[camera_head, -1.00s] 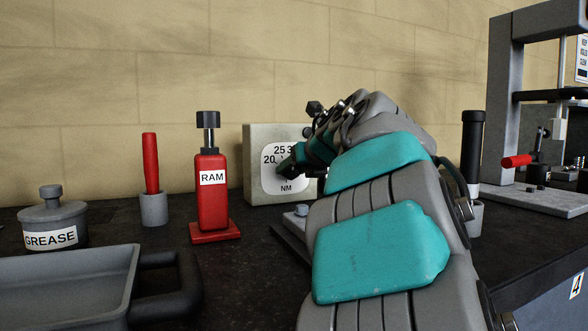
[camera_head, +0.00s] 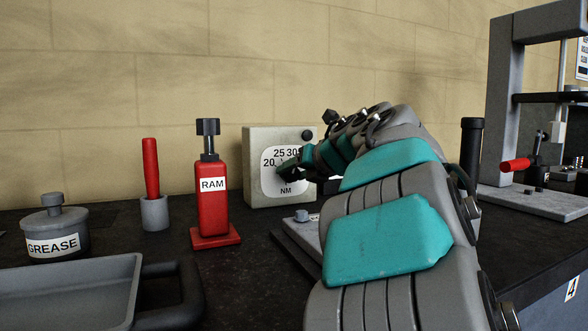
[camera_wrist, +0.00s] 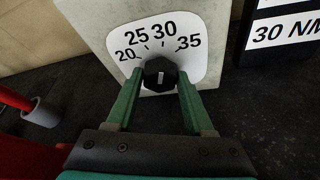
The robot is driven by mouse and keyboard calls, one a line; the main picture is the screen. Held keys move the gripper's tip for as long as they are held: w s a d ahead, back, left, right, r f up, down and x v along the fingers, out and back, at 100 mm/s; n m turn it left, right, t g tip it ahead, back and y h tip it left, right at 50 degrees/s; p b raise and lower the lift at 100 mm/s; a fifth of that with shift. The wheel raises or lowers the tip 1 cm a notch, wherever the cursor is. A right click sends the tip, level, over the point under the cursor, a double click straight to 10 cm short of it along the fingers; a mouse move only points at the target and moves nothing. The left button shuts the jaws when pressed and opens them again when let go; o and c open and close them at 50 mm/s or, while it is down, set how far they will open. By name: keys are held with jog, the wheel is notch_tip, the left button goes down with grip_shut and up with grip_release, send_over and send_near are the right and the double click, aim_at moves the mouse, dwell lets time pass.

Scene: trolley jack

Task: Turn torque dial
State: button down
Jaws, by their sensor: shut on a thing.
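The torque dial is a grey box (camera_head: 255,175) with a white face; the numbers 20, 25 and 30 and the letters NM show in the head view. In the wrist view its white face (camera_wrist: 190,63) reads 20, 25, 30 and 35. The black knob (camera_wrist: 160,73) has a white mark that points up in the picture, roughly toward the space between 25 and 30. My gripper (camera_wrist: 159,80) has its green fingers on either side of the knob and is shut on it. In the head view my gripper covers the knob and the right of the face.
A red RAM bottle jack (camera_head: 211,195) stands left of the dial, with a red-handled tool in a grey cup (camera_head: 154,213) and a GREASE pot (camera_head: 55,228) farther left. A black sign (camera_wrist: 285,32) reading 30 NM stands right of the dial. A press frame (camera_head: 502,90) is at right.

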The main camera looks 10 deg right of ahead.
jog(key=shift+c, duration=1.4)
grip_release()
jog(key=v, duration=0.7)
jog(key=shift+s+d+b, duration=0.15)
jog(key=shift+s+b, duration=0.2)
jog(key=shift+r, duration=0.1)
